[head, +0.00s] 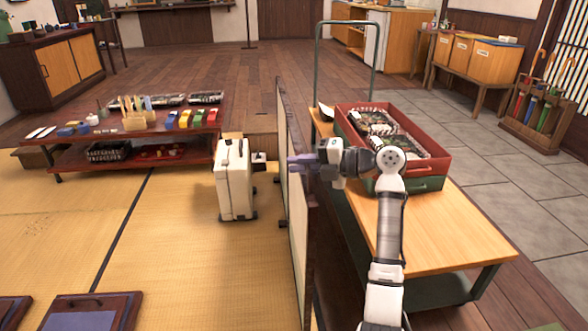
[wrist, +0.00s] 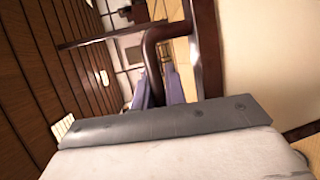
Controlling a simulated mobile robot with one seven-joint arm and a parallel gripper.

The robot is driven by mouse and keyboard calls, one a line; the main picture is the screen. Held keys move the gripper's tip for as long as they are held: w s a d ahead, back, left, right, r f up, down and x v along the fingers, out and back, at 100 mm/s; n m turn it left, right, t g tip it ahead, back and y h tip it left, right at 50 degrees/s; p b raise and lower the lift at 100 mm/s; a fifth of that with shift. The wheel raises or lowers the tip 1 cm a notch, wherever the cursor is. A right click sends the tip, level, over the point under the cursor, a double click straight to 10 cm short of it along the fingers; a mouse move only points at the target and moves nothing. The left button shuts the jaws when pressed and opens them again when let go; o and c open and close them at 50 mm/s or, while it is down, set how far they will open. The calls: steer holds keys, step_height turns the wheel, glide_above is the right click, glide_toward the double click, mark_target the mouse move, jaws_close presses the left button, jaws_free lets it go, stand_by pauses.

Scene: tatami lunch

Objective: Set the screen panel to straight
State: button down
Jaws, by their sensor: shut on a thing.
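The screen panel (head: 298,215) stands upright in the middle of the head view, seen nearly edge-on, with a dark wooden frame and pale infill. In the wrist view its pale face (wrist: 262,55) fills the right side. A dark brown curved handle (wrist: 152,52) projects from its frame. My gripper (head: 300,162) reaches the panel from the right at about mid-height. In the wrist view its purple fingers (wrist: 160,86) are shut on the handle. The exact contact is partly hidden by the gripper body.
A wooden-topped cart (head: 435,235) with a red crate (head: 440,160) stands right of the panel, beneath my arm. A white suitcase (head: 234,185) stands close on the left. A low table (head: 185,150) with goods lies farther left. Tatami (head: 190,270) is open at front left.

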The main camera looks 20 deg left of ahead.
steer(key=shift+w+d+r, duration=0.1)
steer(key=shift+w+d, duration=0.25)
steer(key=shift+d, duration=0.1)
steer(key=shift+d, duration=0.1)
steer(key=c, duration=1.5)
jaws_free()
steer(key=shift+d, duration=0.1)
steer(key=shift+o, duration=0.2)
steer(key=d+r+p, duration=0.2)
steer(key=d, duration=1.1)
steer(key=shift+w+d+r, duration=0.2)
steer(key=shift+w, duration=0.25)
